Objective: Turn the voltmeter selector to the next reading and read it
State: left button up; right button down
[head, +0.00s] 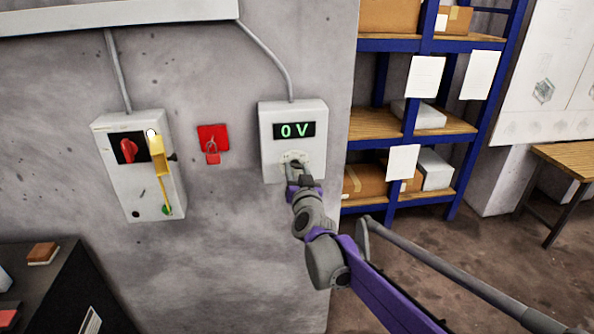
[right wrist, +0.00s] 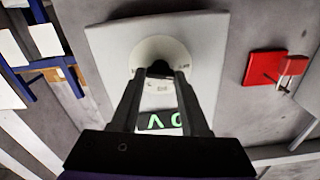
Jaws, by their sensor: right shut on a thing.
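The voltmeter (head: 270,150) is a pale grey box on the wall, with a green display (head: 294,131) reading "0 V". Below the display is its round, pale selector dial (head: 292,156). My right gripper (head: 297,167) reaches up to the dial and is shut on the selector knob, which its fingers mostly hide. In the right wrist view the fingers (right wrist: 159,72) close at the middle of the round dial plate (right wrist: 160,47), and the display (right wrist: 160,121) appears upside down, partly covered by a finger. The knob's exact setting cannot be read. My left gripper is not in view.
Left of the voltmeter, a red padlock (head: 212,157) hangs on a red plate (head: 213,136). Further left is a grey switch box (head: 120,185) with a red rotary knob (head: 128,150) and a yellow piece (head: 158,158). Blue shelving (head: 388,45) stands at the right.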

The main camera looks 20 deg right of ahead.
jog(key=m, duration=0.3)
jog(key=shift+d+m+p, duration=0.1)
jog(key=shift+m+p, duration=0.45)
jog(key=shift+m, duration=1.15)
jog(key=shift+c, duration=2)
grip_release()
jog(key=shift+s, duration=0.15)
jog(key=shift+s+f, duration=0.1)
jog(key=shift+s, duration=0.25)
jog(key=s+a+b, duration=0.1)
jog(key=s+a, duration=0.1)
jog(key=s, duration=0.7)
jog(key=shift+s+b, duration=0.4)
